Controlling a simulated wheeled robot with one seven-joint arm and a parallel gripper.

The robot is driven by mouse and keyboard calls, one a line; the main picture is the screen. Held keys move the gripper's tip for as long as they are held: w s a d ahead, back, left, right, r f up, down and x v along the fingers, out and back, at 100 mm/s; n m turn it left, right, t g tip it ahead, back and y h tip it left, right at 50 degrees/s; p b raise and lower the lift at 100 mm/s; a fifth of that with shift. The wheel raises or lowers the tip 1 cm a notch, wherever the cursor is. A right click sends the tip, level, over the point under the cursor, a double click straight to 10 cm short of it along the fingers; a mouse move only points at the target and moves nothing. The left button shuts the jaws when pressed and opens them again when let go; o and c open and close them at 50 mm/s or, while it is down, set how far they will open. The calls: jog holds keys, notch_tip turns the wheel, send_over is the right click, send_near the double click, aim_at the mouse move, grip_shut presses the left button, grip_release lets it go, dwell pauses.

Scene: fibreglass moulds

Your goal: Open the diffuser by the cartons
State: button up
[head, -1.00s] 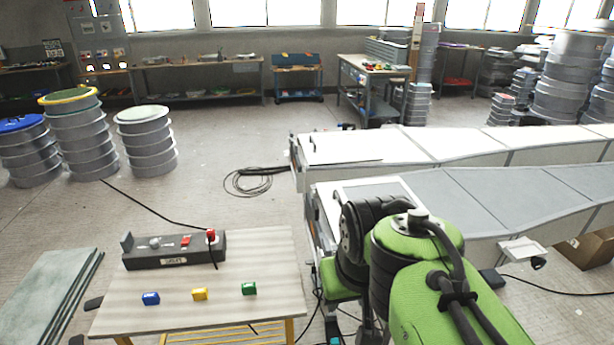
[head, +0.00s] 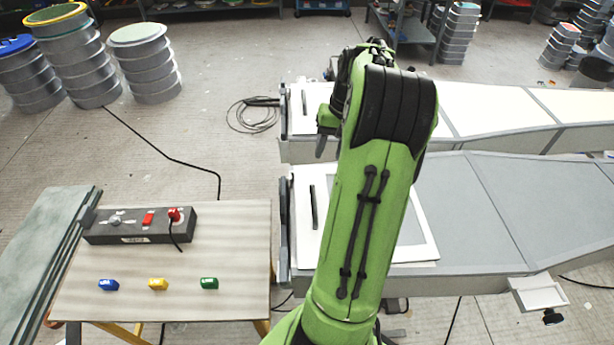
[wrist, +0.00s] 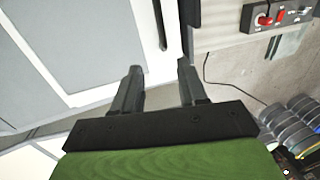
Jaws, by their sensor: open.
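Two long grey-white duct-like bodies lie side by side at the right in the head view. The nearer one (head: 480,215) has a pale flat lid (head: 415,245) on its left end, with a slim black bar handle (head: 313,207). The lid lies flat and is partly hidden by my arm. The handle also shows in the wrist view (wrist: 160,25), beyond my fingertips. The farther body (head: 480,110) has a similar black handle (head: 304,100). My gripper (wrist: 160,78) is open and empty, apart from the handle. In the head view it is mostly hidden by my arm. No cartons show now.
A table at the left holds a dark console (head: 140,226) with red parts, and blue, yellow and green blocks. Stacked drums (head: 150,60) stand behind it. A black cable (head: 165,153) crosses the floor. Open floor lies between the drums and ducts.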

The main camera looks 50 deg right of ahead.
aim_at(314, 197)
jog(key=a+f, duration=0.1)
jog(key=f, duration=0.3)
jog(key=w+a+f+b, duration=0.1)
jog(key=f, duration=0.4)
jog(key=a+f, duration=0.1)
jog(key=f, duration=0.4)
jog(key=shift+w+b, duration=0.35)
jog(key=shift+b, duration=0.05)
jog(key=shift+w+f, duration=0.1)
jog(key=shift+f, duration=0.35)
grip_shut()
jog(key=shift+r, duration=0.1)
